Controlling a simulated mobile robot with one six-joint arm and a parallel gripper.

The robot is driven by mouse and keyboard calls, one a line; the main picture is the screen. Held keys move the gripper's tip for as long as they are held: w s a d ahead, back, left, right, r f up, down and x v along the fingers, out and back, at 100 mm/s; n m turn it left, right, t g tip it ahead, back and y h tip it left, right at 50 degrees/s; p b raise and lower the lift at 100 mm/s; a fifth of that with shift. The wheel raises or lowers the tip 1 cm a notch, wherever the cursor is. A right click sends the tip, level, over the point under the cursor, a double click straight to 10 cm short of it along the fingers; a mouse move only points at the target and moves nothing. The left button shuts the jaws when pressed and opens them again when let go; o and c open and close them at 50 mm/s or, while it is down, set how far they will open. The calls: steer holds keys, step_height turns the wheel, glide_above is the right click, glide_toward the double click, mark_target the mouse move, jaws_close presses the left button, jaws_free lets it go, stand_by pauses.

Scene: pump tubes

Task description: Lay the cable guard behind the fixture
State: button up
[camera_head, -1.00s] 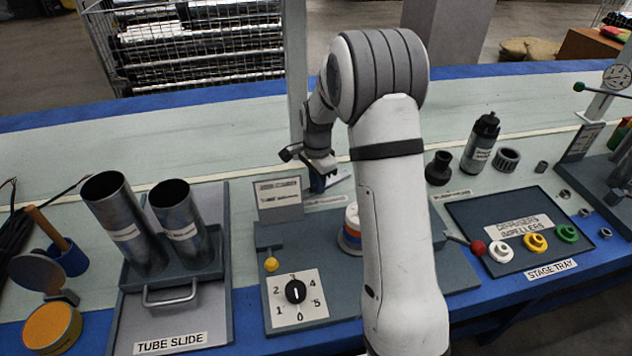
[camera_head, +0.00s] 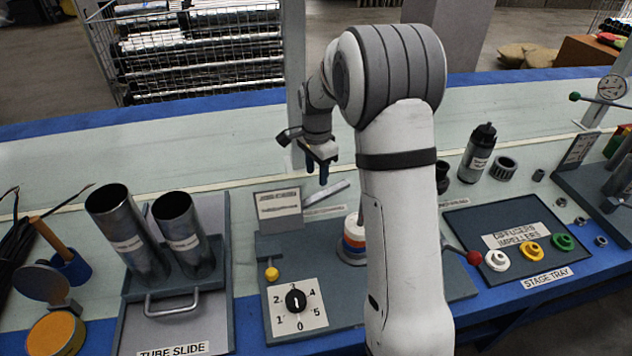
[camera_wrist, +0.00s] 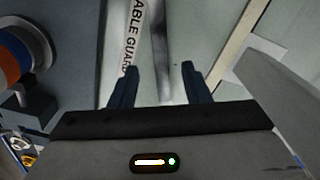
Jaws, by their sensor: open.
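The cable guard (camera_head: 337,189) is a thin grey metallic strip lying on the pale bench top, just behind the fixture (camera_head: 290,247), close to a white label (camera_head: 324,211). In the wrist view the strip (camera_wrist: 162,45) lies beside a label (camera_wrist: 135,35) partly reading "ABLE GUARD". My gripper (camera_head: 317,168) is open and empty above the bench, a little behind and left of the strip in the head view. In the wrist view my fingertips (camera_wrist: 158,68) are apart, with the strip below and between them. My arm hides the fixture's right part.
A ring stack (camera_head: 354,240) and an upright sign (camera_head: 278,207) stand on the fixture. Two metal tubes (camera_head: 128,232) stand at left. The bench behind is clear.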

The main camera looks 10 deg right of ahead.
steer(key=s+r+n, duration=0.7)
steer(key=s+r, duration=0.3)
steer(key=s, duration=0.5)
steer(key=s+f+n+t, duration=0.1)
steer(key=s+n, duration=0.5)
steer(key=s, duration=0.8)
steer(key=shift+s+n+p, duration=0.3)
steer(key=shift+s+p, duration=0.05)
